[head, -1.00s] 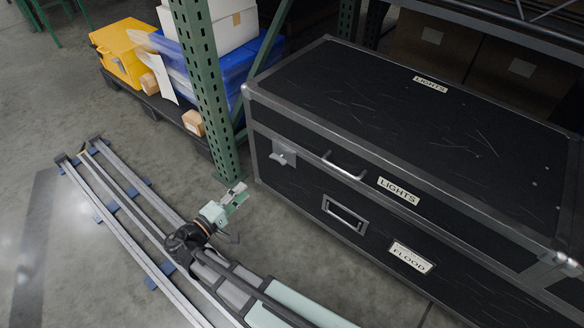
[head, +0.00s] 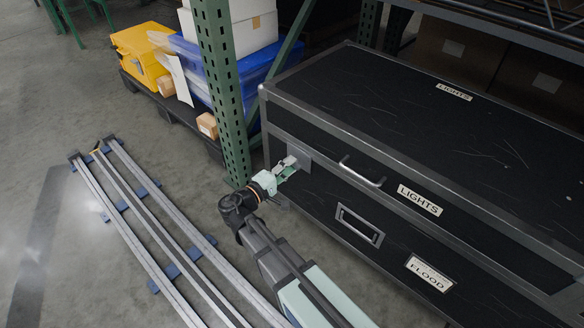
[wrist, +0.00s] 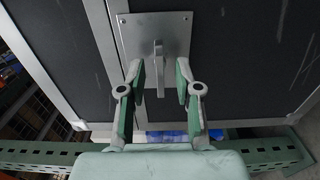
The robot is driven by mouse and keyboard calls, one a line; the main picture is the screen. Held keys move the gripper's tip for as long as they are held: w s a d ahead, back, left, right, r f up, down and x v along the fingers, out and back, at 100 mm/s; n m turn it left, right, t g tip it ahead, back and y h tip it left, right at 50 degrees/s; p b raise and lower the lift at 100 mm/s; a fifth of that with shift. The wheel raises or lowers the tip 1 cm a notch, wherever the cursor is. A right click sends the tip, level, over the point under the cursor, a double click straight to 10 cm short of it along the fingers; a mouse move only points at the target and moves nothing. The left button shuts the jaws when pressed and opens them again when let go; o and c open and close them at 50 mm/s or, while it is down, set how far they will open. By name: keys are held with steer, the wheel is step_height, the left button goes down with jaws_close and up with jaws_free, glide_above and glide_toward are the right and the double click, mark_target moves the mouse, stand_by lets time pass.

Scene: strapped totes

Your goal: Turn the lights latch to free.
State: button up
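The lights latch is a grey metal plate (head: 299,153) at the left end of the front of the black case labelled LIGHTS. In the wrist view its narrow turning tab (wrist: 159,68) stands out from the plate (wrist: 168,24). My gripper (head: 287,168) is at the latch and hides most of the tab in the head view. In the wrist view my gripper (wrist: 162,80) is open, with one finger on each side of the tab. Gaps show between the tab and both fingers, the left one small.
A handle (head: 363,172) sticks out right of the latch. A FLOOD drawer (head: 400,262) with a recessed pull (head: 360,226) lies below. A green rack post (head: 222,90) stands close left of the case.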

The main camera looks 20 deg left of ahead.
steer(key=shift+x, duration=0.9)
jaws_close()
